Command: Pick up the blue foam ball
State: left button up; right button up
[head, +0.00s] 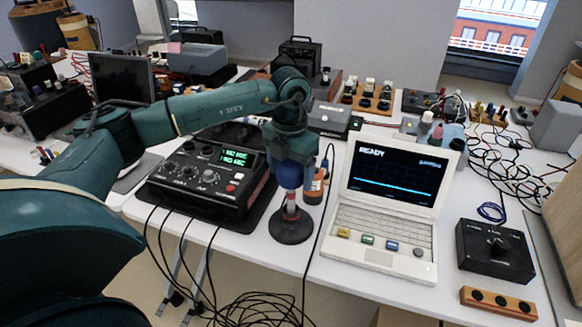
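The blue foam ball (290,177) shows just below my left gripper (290,160), above a short red-and-white post on a black round base (291,228) near the table's front edge. My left arm comes in from the left, and the gripper points down over the ball. The gripper and wrist hide the ball's upper part. I cannot tell whether the fingers are closed on the ball or stand open around it. My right gripper is not in view.
A black tester (210,172) with green displays stands close left of the ball. An orange bottle (315,187) stands just behind right. A white laptop (382,213) is to the right, with a black knob box (494,250) beyond. Black cables hang over the front edge.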

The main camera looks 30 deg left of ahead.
aim_at(290, 161)
pick_arm(q)
jog(key=c, duration=0.9)
jog(key=shift+r, duration=0.1)
jog(key=shift+c, duration=0.2)
notch_tip(290, 161, up, 10)
jog(key=shift+f+b, duration=0.1)
jog(key=shift+b, duration=0.2)
